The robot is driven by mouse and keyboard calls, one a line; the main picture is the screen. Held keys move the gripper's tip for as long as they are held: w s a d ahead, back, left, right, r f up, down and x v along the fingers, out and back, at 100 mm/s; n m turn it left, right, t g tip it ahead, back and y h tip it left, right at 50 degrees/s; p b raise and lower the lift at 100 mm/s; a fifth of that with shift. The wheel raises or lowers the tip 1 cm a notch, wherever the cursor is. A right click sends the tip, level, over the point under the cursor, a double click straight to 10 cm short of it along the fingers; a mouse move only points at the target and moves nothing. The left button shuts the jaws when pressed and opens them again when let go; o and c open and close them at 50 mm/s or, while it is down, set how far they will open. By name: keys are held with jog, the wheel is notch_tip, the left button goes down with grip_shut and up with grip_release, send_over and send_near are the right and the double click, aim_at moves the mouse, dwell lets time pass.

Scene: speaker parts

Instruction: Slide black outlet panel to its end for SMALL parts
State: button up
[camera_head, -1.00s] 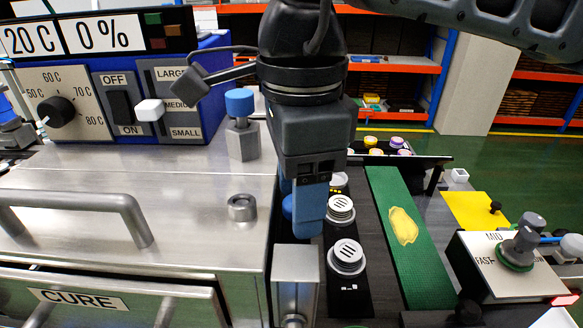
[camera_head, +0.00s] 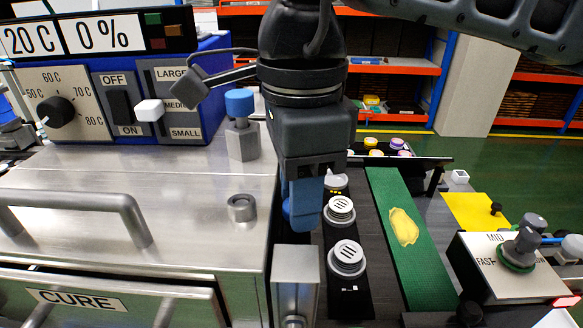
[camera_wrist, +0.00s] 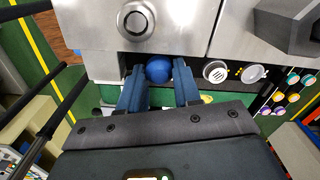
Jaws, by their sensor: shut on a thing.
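The black outlet panel (camera_head: 349,304) is a long dark strip beside the steel cabinet, with several round, slotted silver-white parts along it. It also shows in the wrist view (camera_wrist: 238,84). My gripper (camera_head: 304,222) points down at the panel's left edge, next to the cabinet. In the wrist view, my gripper (camera_wrist: 159,84) has its two blue fingers on either side of a round blue knob (camera_wrist: 159,69) and is shut on it. The fingers mostly hide the knob in the head view. How the knob joins the panel is hidden.
The steel cabinet (camera_head: 90,180) stands close on the left, with a metal post (camera_head: 295,275) in front of my gripper. A green belt (camera_head: 415,262) with a yellow piece (camera_head: 403,227) runs on the right. A lever box (camera_head: 505,270) stands at the far right.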

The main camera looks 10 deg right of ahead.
jog(key=shift+f+b, duration=1.15)
jog(key=o, duration=1.1)
jog(key=shift+r, duration=0.1)
